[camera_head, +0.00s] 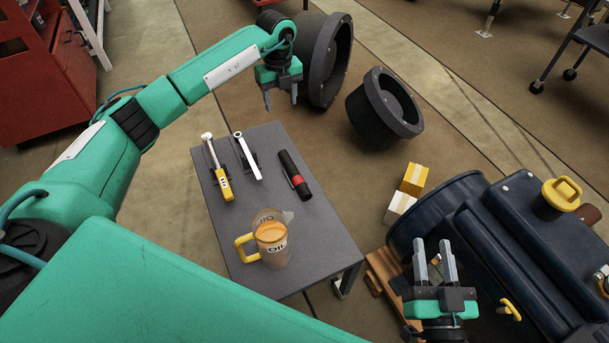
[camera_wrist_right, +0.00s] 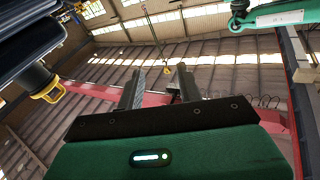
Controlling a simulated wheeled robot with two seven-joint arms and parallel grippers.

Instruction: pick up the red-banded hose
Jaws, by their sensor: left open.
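The red-banded hose (camera_head: 289,164) is a short black cylinder with a red band near its lower end. It lies on the grey table (camera_head: 325,232), toward the right edge. My left gripper (camera_head: 281,102) is open and empty, above and beyond the table's far edge, apart from the hose. My right gripper (camera_head: 435,245) points up beside the dark blue machine. Its two fingers stand apart with nothing between them, as the right wrist view (camera_wrist_right: 158,85) also shows. The hose is not seen in the right wrist view.
On the table are a yellow-handled tool (camera_head: 222,182), a white wrench-like tool (camera_head: 247,158) and a jug of orange liquid (camera_head: 272,240). Black round housings (camera_head: 385,105) lie behind. Small boxes (camera_head: 413,178) and the blue machine (camera_head: 510,235) stand right.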

